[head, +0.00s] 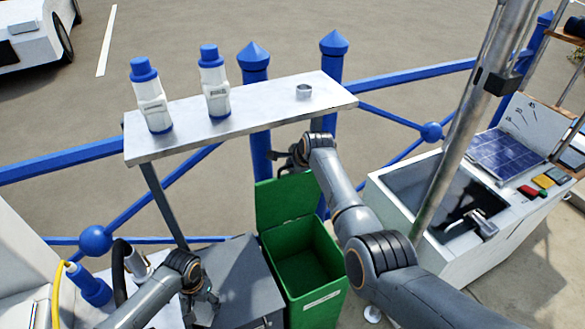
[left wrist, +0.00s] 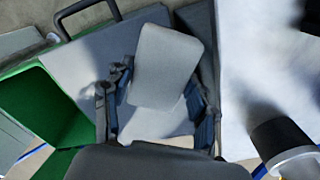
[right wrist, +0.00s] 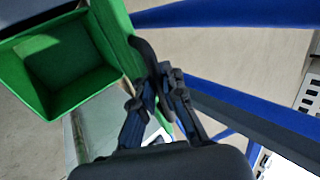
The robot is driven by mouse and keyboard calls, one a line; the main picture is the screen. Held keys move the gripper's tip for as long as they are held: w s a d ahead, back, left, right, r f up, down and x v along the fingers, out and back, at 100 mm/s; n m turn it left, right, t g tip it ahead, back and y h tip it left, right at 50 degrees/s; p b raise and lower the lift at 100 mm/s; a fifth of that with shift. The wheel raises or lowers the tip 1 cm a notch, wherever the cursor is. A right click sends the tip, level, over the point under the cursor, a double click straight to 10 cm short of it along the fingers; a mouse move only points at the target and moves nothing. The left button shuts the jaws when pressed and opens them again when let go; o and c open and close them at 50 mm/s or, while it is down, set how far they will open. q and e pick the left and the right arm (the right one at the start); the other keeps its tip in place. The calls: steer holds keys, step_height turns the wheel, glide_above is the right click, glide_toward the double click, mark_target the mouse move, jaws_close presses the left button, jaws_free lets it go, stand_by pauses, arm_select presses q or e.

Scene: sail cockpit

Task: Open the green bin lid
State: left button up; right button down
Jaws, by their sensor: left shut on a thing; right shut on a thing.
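The green bin (head: 315,295) stands in the middle of the head view with its inside showing. Its green lid (head: 280,203) stands raised, about upright, at the back of the bin. My right gripper (head: 285,160) is at the lid's top edge. In the right wrist view its fingers (right wrist: 165,75) are shut by a dark curved handle (right wrist: 146,50) beside the lid (right wrist: 115,35); the exact contact is partly hidden. My left gripper (head: 208,308) is low, left of the bin. In the left wrist view its fingers (left wrist: 160,100) are shut on a grey block (left wrist: 165,65).
A blue railing (head: 400,80) runs behind. A white sink unit (head: 400,205) and a metal pole (head: 465,130) stand right.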

steer(key=shift+w+r, duration=0.1)
steer(key=shift+r, duration=0.2)
arm_select(q)
steer(key=shift+r, duration=0.1)
arm_select(e)
steer(key=c, duration=1.6)
jaws_free()
arm_select(q)
steer(key=shift+s, duration=0.1)
arm_select(e)
steer(key=shift+o, duration=0.9)
steer(key=shift+s, duration=0.2)
steer(key=shift+f, duration=0.15)
steer(key=shift+s, duration=0.1)
steer(key=v, duration=1.2)
